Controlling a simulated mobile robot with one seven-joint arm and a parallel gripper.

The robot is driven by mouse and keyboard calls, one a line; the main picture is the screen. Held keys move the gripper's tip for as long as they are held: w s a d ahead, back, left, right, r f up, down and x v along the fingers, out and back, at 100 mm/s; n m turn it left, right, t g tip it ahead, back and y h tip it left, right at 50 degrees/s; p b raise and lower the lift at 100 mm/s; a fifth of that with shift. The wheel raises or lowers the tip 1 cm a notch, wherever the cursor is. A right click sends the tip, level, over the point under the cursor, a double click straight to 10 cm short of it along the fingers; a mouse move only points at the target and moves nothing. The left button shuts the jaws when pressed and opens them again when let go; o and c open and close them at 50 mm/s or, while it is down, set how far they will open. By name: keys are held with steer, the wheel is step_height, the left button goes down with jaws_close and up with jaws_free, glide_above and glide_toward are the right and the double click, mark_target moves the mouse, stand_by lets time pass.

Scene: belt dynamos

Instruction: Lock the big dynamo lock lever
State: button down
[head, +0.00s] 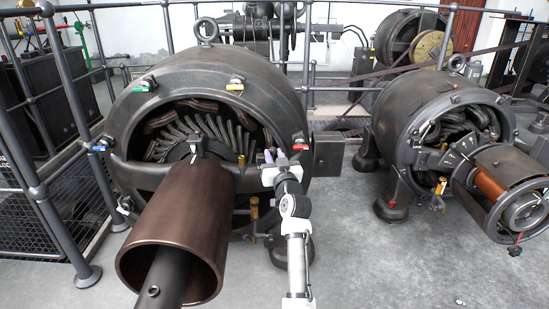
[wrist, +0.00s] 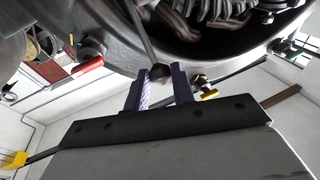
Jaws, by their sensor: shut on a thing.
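The big dynamo (head: 205,75) stands at the left in the head view, its round front opening showing wound coils. My gripper (head: 269,157) is at the right side of this opening. In the wrist view, my gripper (wrist: 162,76) has its two purple fingers on either side of a dark round knob. I take this knob to be the end of the lock lever (wrist: 143,36), a thin dark rod running up and left into the dynamo's opening. The fingers are shut on the knob. In the head view the lever is too small and hidden to make out clearly.
A brown cylinder (head: 180,225) juts forward from the big dynamo, left of my arm. A red handle (head: 300,147) is on the rim just right of my gripper. A smaller dynamo (head: 425,100) stands at the right. Grey floor (head: 365,265) lies clear between.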

steer(key=shift+f, duration=0.8)
steer(key=c, duration=1.2)
jaws_free()
step_height(320, 180, up, 20)
steer(key=p, duration=0.4)
steer(key=shift+r+p, duration=0.15)
steer(key=shift+p, duration=0.2)
steer(key=shift+a, duration=0.15)
